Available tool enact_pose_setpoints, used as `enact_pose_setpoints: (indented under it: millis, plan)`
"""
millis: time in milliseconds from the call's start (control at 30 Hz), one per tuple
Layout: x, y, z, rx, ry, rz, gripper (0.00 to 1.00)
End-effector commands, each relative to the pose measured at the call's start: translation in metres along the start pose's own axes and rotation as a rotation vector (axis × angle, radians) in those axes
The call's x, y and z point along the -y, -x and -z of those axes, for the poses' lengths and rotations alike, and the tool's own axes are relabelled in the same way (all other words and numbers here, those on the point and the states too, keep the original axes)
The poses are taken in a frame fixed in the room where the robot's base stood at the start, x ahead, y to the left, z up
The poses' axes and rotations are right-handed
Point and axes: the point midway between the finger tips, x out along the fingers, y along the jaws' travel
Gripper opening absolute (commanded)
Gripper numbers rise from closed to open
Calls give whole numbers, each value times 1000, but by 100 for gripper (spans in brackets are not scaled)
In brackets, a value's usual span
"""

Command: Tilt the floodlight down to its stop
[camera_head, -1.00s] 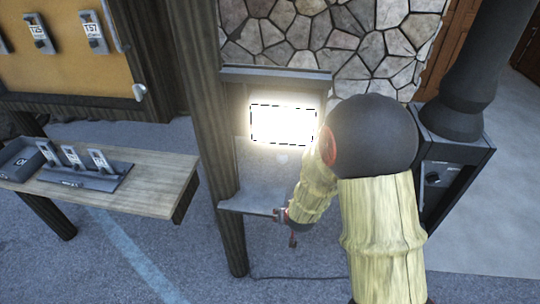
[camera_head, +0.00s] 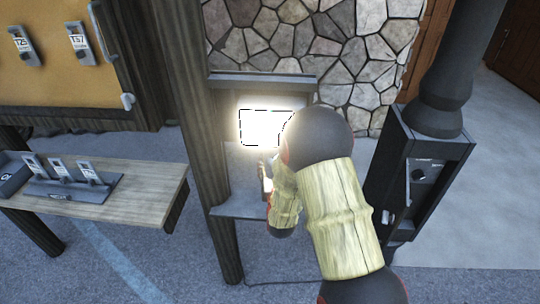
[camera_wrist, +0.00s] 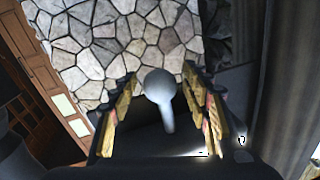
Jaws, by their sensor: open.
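The floodlight (camera_head: 262,127) is lit, a bright white rectangle in a dark frame on the stand by the wooden post. My arm hides its right side in the head view. In the wrist view a pale rounded knob on a short stem (camera_wrist: 160,88) stands between the two fingers; I cannot tell for sure that it belongs to the floodlight. My gripper (camera_wrist: 163,100) is open, with a yellow-padded finger on each side of the knob and gaps visible. In the head view my gripper (camera_head: 265,175) is just below the lamp, largely hidden by my arm.
A dark wooden post (camera_head: 205,150) stands left of the lamp, with a grey shelf (camera_head: 238,211) below it. A wooden bench (camera_head: 130,190) with tagged clips is at left. A black stove-like box (camera_head: 425,170) stands at right. A stone wall (camera_head: 290,45) is behind.

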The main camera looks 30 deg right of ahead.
Motion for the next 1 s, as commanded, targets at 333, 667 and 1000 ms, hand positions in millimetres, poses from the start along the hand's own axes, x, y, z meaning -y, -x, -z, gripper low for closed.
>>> enact_pose_setpoints:
  millis: [333,667,1000]
  plan:
    - [0,-42,-1,1,0,0,48]
    - [0,-46,0,2,0,0,48]
    - [0,-46,0,2,0,0,29]
